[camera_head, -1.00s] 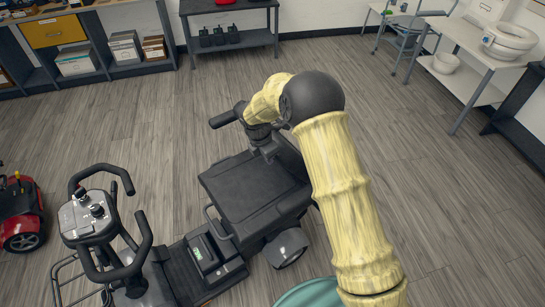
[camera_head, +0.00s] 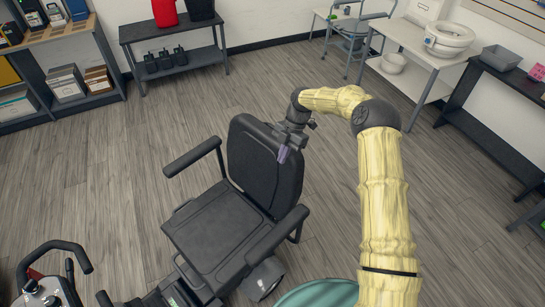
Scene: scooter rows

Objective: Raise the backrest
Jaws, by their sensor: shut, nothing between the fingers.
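The scooter's black backrest (camera_head: 258,165) stands up from the rear of the black seat (camera_head: 215,232), leaning slightly. My gripper (camera_head: 283,155) is shut and empty at the upper right part of the backrest. It overlaps the backrest in this view. I cannot tell whether it touches. The near armrest (camera_head: 278,235) and the far armrest (camera_head: 192,158) stick out over the sides of the seat. The scooter's tiller and handlebar (camera_head: 50,280) show at the lower left, partly cut off.
A dark table with several black items (camera_head: 172,60) stands at the back wall. A white table (camera_head: 410,60) and a walker-like chair (camera_head: 350,42) are at the upper right. Shelves (camera_head: 60,70) fill the upper left. The wooden floor around the scooter is clear.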

